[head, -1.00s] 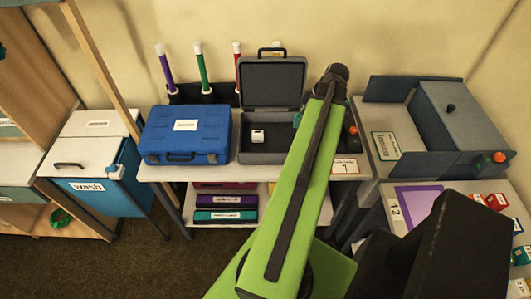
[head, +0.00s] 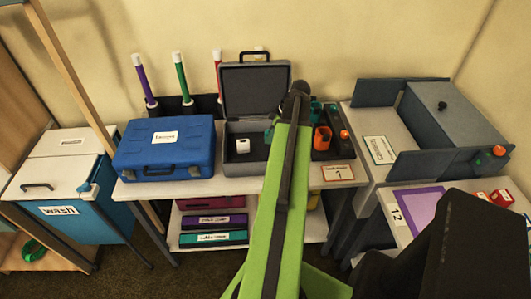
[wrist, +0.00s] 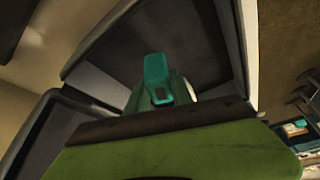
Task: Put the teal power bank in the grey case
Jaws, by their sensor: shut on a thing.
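The grey case (head: 234,79) stands open on the table in the head view, its lid upright at the back. A small white block lies inside it. In the wrist view, my gripper (wrist: 160,97) is shut on the teal power bank (wrist: 156,70), with the grey case (wrist: 208,48) around and beyond it. In the head view my arm hides most of the gripper; a bit of teal shows left of the arm, over the case's right part. I cannot tell how high the power bank is above the case floor.
A closed blue case (head: 195,150) stands left of the grey case. A dark tray (head: 322,153) with orange items is close on the right, beside a card marked 1 (head: 338,172). Coloured tubes (head: 181,80) stand behind. A grey bin (head: 450,115) is farther right.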

